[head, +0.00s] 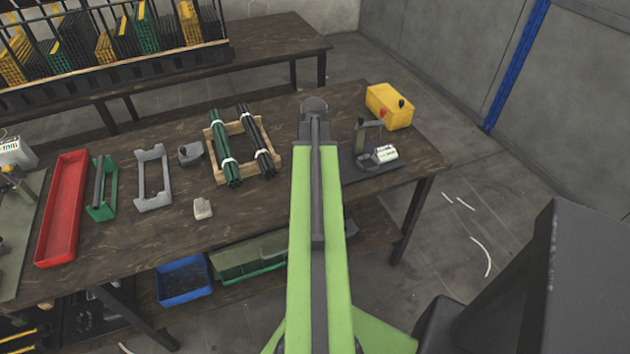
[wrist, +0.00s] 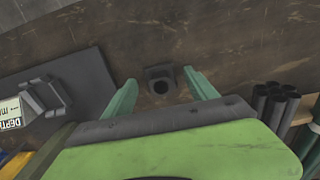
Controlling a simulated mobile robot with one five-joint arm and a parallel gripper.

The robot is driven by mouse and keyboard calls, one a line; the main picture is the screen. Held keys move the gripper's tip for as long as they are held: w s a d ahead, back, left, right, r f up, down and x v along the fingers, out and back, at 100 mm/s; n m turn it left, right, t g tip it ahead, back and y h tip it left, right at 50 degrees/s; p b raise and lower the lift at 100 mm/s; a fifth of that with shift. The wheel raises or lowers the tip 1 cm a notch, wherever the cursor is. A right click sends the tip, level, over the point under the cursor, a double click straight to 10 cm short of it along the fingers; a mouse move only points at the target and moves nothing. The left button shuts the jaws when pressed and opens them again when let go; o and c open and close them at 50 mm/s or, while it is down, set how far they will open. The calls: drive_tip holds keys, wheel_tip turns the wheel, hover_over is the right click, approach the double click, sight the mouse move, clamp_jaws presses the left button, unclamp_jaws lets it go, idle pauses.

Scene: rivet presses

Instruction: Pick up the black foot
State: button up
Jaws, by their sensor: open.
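The black foot (wrist: 158,72), a small dark block with a round black hole in it, sits on the brown wooden bench in the wrist view. My gripper (wrist: 159,80) is open, its two pale green fingers apart with the foot showing between their tips. The fingers appear clear of the foot; I cannot tell how far above the bench they are. In the head view my green arm reaches over the bench (head: 225,255), and neither the foot nor my fingertips can be seen past it.
Black tubes (head: 257,141) and green tubes (head: 224,147) lie in a wooden rack left of my arm. A dark mat with a small hand press (head: 366,140) lies right, with a yellow box (head: 389,106) behind. A dark grey block (head: 190,153) and grey cradle (head: 152,178) stand further left.

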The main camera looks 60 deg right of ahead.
drive_tip(key=c, duration=1.4)
drive_tip(key=shift+r, duration=0.1)
